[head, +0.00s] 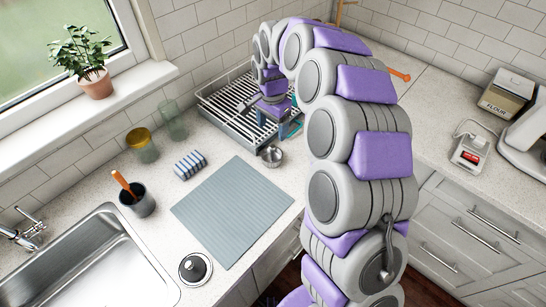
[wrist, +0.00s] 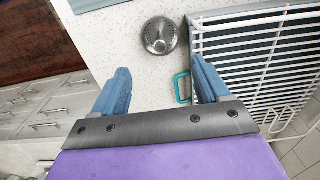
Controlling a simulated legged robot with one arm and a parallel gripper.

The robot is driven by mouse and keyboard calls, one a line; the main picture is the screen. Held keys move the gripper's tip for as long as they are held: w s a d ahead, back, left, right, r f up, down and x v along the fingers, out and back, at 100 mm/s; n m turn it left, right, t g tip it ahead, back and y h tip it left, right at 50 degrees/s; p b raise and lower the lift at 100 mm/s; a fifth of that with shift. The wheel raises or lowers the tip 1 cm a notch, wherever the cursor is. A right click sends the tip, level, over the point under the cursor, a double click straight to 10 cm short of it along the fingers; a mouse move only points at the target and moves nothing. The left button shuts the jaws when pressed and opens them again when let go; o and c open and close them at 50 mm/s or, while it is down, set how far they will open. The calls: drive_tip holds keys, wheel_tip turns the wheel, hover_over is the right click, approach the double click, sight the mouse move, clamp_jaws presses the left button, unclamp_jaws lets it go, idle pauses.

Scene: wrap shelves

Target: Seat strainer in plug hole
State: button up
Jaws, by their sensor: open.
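The strainer (head: 272,156) is a small round metal cup on the counter, just in front of the dish rack. In the wrist view the strainer (wrist: 160,36) shows as a perforated metal disc, beyond the fingertips and roughly centred between them. My gripper (head: 284,128) is above the counter at the rack's front edge, behind the strainer. Its two blue fingers (wrist: 160,76) are spread with nothing between them. The steel sink (head: 92,262) is at the lower left in the head view.
The dish rack (head: 225,112) stands beside the gripper, with a teal handle (wrist: 182,88) near one finger. A grey mat (head: 232,208) lies between strainer and sink.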

sight(272, 146)
wheel_tip(272, 146, down, 12)
drive_tip(key=b, duration=0.3)
drive_tip(key=shift+f, duration=0.2)
drive_tip(key=shift+c, duration=0.3)
drive_tip(key=c, duration=0.7)
drive_tip(key=shift+r, duration=0.15)
